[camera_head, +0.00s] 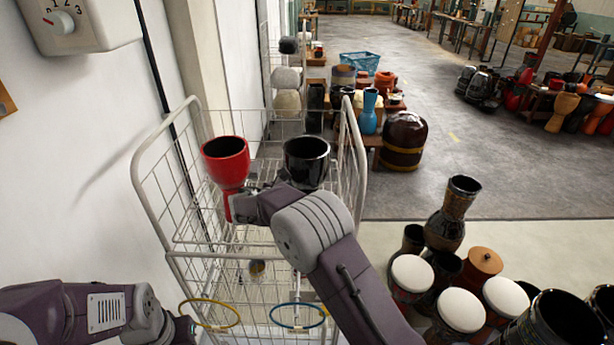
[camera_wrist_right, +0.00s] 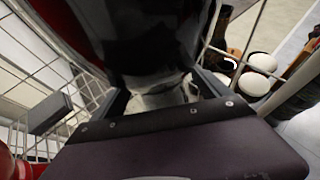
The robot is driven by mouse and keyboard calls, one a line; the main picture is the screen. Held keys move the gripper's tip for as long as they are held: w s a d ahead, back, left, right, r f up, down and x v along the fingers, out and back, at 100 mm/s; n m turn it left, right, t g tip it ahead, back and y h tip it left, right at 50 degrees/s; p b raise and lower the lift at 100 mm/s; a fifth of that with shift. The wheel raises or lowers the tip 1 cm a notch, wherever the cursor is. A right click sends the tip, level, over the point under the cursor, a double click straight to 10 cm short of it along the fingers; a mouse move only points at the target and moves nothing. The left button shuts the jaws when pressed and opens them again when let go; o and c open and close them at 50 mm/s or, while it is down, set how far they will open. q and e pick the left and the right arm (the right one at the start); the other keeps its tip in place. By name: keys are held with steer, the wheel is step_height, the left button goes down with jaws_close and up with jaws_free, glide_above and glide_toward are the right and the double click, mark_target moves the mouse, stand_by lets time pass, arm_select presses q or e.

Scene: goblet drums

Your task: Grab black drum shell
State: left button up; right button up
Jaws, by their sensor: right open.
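The black drum shell (camera_head: 307,163) is an upright, glossy goblet with an open top, at the wire cart's upper level in the head view. Its lower part is hidden behind my right wrist. In the right wrist view the dark shell (camera_wrist_right: 155,45) fills the top middle, in front of and between the spread fingers. My right gripper (camera_wrist_right: 135,100) is open around the narrow lower part of the shell; I cannot tell whether either finger touches it. My left arm shows at the bottom left of the head view, but its fingers do not show.
A red drum shell (camera_head: 226,163) stands close left of the black one. The wire cart's (camera_head: 362,165) tall side frames flank both. A yellow hoop (camera_head: 209,314) and a blue hoop (camera_head: 297,316) are low at the front. White-topped drums (camera_head: 412,274) crowd the right floor.

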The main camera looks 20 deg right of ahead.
mark_target(307, 184)
jaws_close()
steer(key=shift+r, duration=0.1)
steer(key=shift+r, duration=0.1)
step_height(307, 184, up, 10)
steer(key=shift+f+p, duration=0.1)
steer(key=shift+p, duration=0.45)
